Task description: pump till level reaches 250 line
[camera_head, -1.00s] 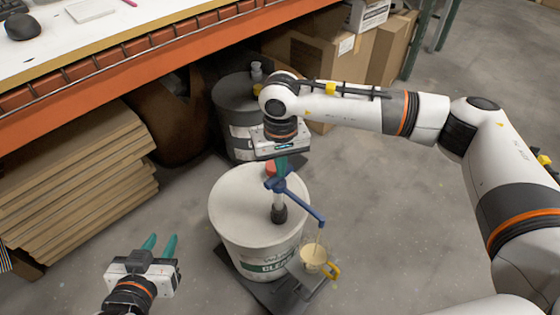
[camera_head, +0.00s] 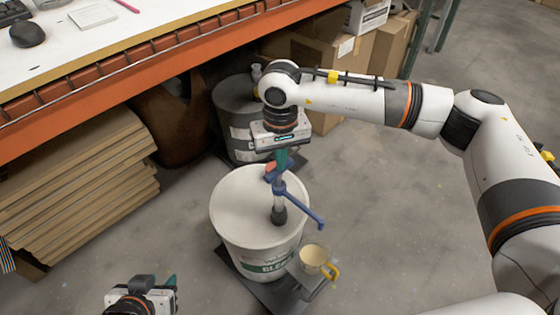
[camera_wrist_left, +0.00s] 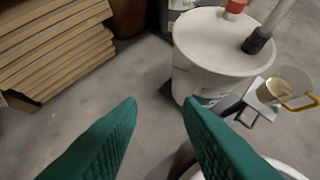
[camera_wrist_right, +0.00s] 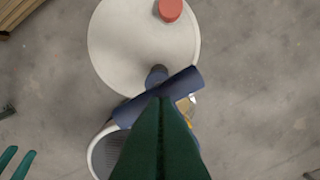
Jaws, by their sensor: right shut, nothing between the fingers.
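The pump's spout (camera_head: 312,218) points down right over a clear cup (camera_head: 313,256) with a yellow handle. The cup holds pale cream liquid; its level marks are too small to read. No stream falls from the spout. My right gripper (camera_head: 281,155) is shut and empty, fingertips down on or just above the pump head (camera_wrist_right: 155,97); contact is unclear. My left gripper (camera_wrist_left: 158,104) is open and empty, low at the left front, partly cut off in the head view.
The cup stands on a small grey stand (camera_head: 300,275) at the bucket's front right. A red cap (camera_wrist_right: 171,10) sits on the bucket lid. A dark drum (camera_head: 235,105) stands behind, and stacked cardboard (camera_head: 75,185) lies left under the workbench. Floor at right is clear.

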